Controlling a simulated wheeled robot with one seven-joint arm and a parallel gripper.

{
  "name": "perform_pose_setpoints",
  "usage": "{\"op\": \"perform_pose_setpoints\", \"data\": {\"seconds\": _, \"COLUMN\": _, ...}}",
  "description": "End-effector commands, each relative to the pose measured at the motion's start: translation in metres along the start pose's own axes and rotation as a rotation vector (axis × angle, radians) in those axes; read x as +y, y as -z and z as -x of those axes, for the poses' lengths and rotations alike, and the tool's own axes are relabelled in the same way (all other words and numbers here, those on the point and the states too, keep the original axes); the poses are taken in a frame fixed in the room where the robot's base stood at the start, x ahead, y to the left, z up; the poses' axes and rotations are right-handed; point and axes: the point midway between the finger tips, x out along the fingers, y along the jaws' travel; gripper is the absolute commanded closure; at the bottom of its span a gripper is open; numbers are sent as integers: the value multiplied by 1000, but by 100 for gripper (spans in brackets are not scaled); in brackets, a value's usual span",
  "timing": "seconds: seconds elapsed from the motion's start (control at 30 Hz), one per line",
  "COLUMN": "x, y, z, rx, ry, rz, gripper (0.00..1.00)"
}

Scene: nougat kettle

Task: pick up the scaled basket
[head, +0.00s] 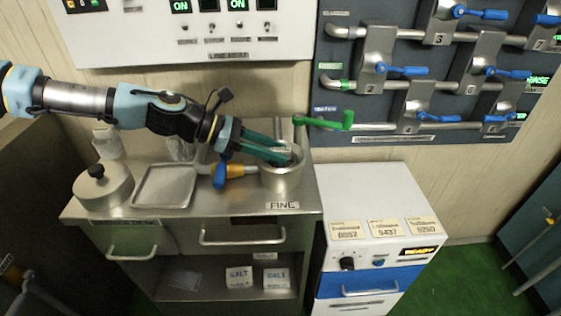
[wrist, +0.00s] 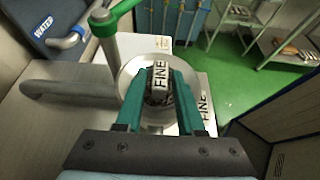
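A small dark basket (wrist: 160,97) with a white "FINE" tag (wrist: 160,74) sits inside a round metal pot (head: 282,181) at the right end of the steel counter. In the wrist view the pot's pale rim (wrist: 128,72) surrounds it. My gripper (head: 291,158) reaches into the pot's mouth from the upper left. In the wrist view its two green fingers (wrist: 161,88) stand apart, one on each side of the tagged part. I cannot tell whether they press on it. The basket's lower part is hidden by the fingers and the pot.
A green-handled tap (head: 325,122) stands close behind the pot, with a blue-and-orange handle (head: 228,171) to its left. A tray (head: 163,187) and a lidded pot (head: 103,186) are further left on the counter. A white cabinet (head: 378,205) stands right, with valve pipes above.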

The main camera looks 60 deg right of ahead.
Motion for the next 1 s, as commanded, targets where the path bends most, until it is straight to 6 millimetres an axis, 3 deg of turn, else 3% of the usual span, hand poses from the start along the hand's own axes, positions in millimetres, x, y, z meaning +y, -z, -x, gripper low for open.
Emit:
{"op": "perform_pose_setpoints", "data": {"seconds": 0.2, "x": 0, "y": 0, "z": -1, "rx": 0, "ry": -1, "rz": 0, "gripper": 62}}
{"op": "perform_pose_setpoints", "data": {"seconds": 0.57, "x": 0, "y": 0, "z": -1, "rx": 0, "ry": -1, "rz": 0, "gripper": 100}}
{"op": "perform_pose_setpoints", "data": {"seconds": 1.0, "x": 0, "y": 0, "z": -1, "rx": 0, "ry": -1, "rz": 0, "gripper": 100}}
